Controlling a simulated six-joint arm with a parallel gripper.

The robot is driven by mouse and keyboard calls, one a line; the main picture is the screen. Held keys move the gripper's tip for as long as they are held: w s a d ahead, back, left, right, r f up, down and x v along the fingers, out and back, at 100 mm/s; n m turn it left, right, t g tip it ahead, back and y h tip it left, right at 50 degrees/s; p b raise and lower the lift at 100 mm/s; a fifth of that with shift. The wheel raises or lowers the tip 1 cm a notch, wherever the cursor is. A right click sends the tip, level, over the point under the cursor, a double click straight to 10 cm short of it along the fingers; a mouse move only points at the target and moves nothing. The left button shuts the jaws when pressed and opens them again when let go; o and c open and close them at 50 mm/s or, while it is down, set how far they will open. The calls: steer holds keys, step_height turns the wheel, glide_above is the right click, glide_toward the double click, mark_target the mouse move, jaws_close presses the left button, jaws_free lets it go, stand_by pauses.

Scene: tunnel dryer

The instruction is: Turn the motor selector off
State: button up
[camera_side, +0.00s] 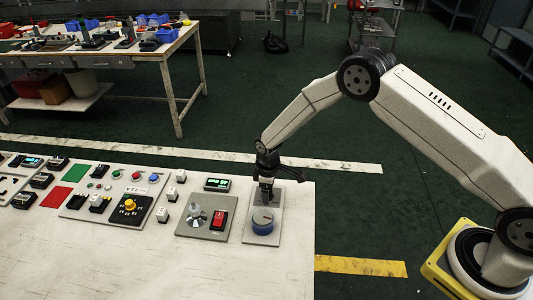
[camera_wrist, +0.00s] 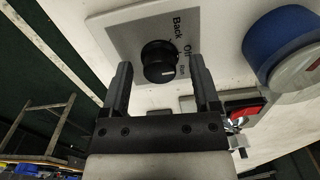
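The motor selector is a black round knob (camera_wrist: 158,62) on a pale grey plate (camera_wrist: 112,24), with the labels Back, Off and Run beside it in the wrist view. A short white mark on the knob points right, roughly towards Run. My gripper (camera_wrist: 160,66) is open, one finger on each side of the knob, with a visible gap on both sides. In the side view my gripper (camera_side: 266,190) points down at the far part of the plate (camera_side: 277,200) and largely hides the knob. I cannot tell the exact height of the fingertips.
A large blue dial (camera_side: 262,221) sits just in front of the selector on the same plate. A red rocker switch (camera_side: 219,218) and a metal knob (camera_side: 195,212) are to the left. The white bench's right edge is close by. The near bench surface is clear.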

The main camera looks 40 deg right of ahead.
steer(key=shift+r, duration=0.2)
steer(key=shift+r, duration=3.7)
steer(key=shift+r, duration=0.1)
steer(key=shift+s+d+r, duration=0.1)
steer(key=shift+r, duration=0.05)
steer(key=s+d+r+m+t, duration=0.1)
steer(key=s+d+r+m, duration=0.1)
steer(key=s+r, duration=0.2)
steer(key=s+d+r+m, duration=0.2)
steer(key=s+r+m, duration=0.1)
steer(key=s, duration=0.8)
steer(key=s+d+r+m+t, duration=0.1)
steer(key=s+d+r+m, duration=0.2)
steer(key=s+r, duration=0.2)
steer(key=s, duration=0.3)
steer(key=shift+r+t, duration=0.3)
